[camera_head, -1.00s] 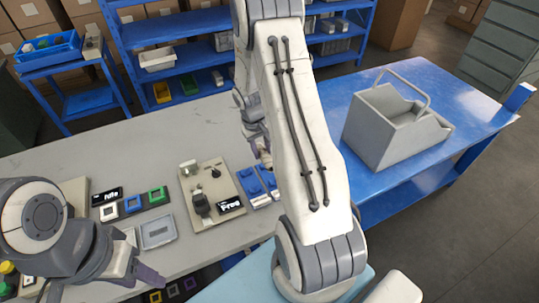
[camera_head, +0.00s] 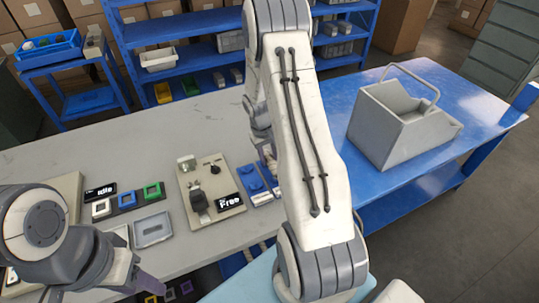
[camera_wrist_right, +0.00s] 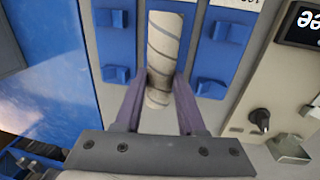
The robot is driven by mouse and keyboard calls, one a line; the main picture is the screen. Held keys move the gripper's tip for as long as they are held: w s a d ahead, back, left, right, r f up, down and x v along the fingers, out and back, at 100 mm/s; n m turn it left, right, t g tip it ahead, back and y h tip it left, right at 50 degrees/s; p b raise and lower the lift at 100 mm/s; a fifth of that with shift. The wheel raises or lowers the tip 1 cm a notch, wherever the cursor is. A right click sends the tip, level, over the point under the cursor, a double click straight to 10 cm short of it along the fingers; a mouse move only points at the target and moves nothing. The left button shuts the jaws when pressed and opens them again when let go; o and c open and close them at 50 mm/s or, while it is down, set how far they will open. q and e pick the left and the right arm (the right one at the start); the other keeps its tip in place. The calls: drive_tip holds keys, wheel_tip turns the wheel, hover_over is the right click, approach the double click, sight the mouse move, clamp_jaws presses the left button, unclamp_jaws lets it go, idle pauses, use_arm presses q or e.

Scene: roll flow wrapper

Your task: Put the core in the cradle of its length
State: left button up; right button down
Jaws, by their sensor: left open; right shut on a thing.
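The core, a beige tube with dark spiral lines (camera_wrist_right: 165,38), is between the fingers of my right gripper (camera_wrist_right: 160,85), which is shut on it. In the right wrist view it lies lengthwise between two blue cradles, one to the left (camera_wrist_right: 114,45) and one to the right (camera_wrist_right: 217,60). I cannot tell whether it touches anything below. In the head view a blue cradle (camera_head: 250,180) shows beside my right arm, which hides most of that gripper. My left gripper (camera_head: 100,288) is open and empty at the lower left.
A beige panel with a knob and a "Free" display (camera_head: 208,185) stands left of the cradles. Coloured square frames (camera_head: 128,200) and a grey tray (camera_head: 152,229) lie farther left. A grey bin (camera_head: 405,125) stands on the blue table at right. The table's back is clear.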

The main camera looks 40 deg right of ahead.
drive_tip(key=shift+f, duration=0.5)
drive_tip(key=shift+c, duration=2.1)
unclamp_jaws()
wheel_tip(320, 180, up, 10)
drive_tip(key=a+b, duration=0.1)
drive_tip(key=a, duration=0.1)
drive_tip(key=a+r+n, duration=0.3)
drive_tip(key=a+r, duration=0.2)
drive_tip(key=a, duration=0.7)
drive_tip(key=s+a+r+n+t+y, duration=0.1)
drive_tip(key=s+a+r+n, duration=0.15)
drive_tip(key=s+a, duration=0.65)
drive_tip(key=s+a+r+n+y, duration=0.1)
drive_tip(key=s+a+n, duration=0.3)
drive_tip(key=s+a, duration=0.7)
drive_tip(key=s+r, duration=0.1)
drive_tip(key=s, duration=0.2)
drive_tip(key=shift+n+g+y, duration=0.3)
drive_tip(key=shift+n, duration=0.05)
